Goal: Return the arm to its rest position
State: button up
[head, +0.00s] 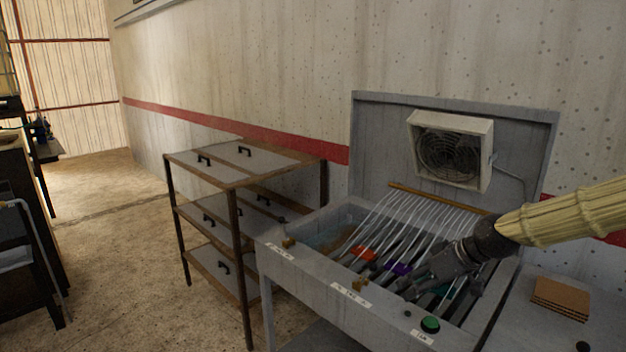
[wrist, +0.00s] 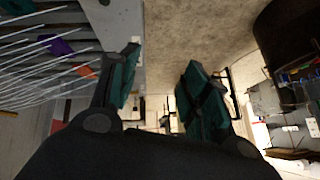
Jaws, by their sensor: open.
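My gripper (head: 418,287) is at the end of my arm, which comes in from the right in the head view, above the grey cabinet (head: 300,263) with the rack of thin rails (head: 440,215). In the wrist view my gripper (wrist: 158,85) has its two teal-tipped fingers wide apart, with nothing between them. An orange piece (head: 363,254) and a purple piece (head: 398,269) lie among the rails. The purple piece (wrist: 60,46) and the orange piece (wrist: 84,71) also show in the wrist view. My gripper hides part of the rack.
A fan box (head: 450,150) is mounted on the cabinet's raised back panel. A green button (head: 430,324) is on its front edge. A shelf unit with black handles (head: 245,170) stands to the left. Brown cardboard (head: 560,296) lies at the right. Open floor (head: 110,230) is further left.

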jog(key=s+a+f+m+g+h, duration=0.1)
jog(key=s+a+f, duration=0.1)
jog(key=s+f, duration=0.5)
jog(key=s+a+f+m, duration=0.1)
jog(key=s+f+m, duration=0.15)
jog(key=f, duration=0.75)
jog(key=s+a+f+m+g+h, duration=0.1)
jog(key=s+a+f, duration=0.1)
jog(key=s+f, duration=0.5)
jog(key=s+d+f+m+g+h, duration=0.1)
jog(key=s+f+h, duration=0.1)
jog(key=s+f, duration=0.7)
jog(key=s+d+f+m+g+h, duration=0.1)
jog(key=s+f, duration=0.7)
jog(key=s, duration=0.8)
jog(key=shift+d+f+h, duration=0.35)
jog(key=shift+d+h, duration=0.25)
jog(key=shift+d, duration=0.15)
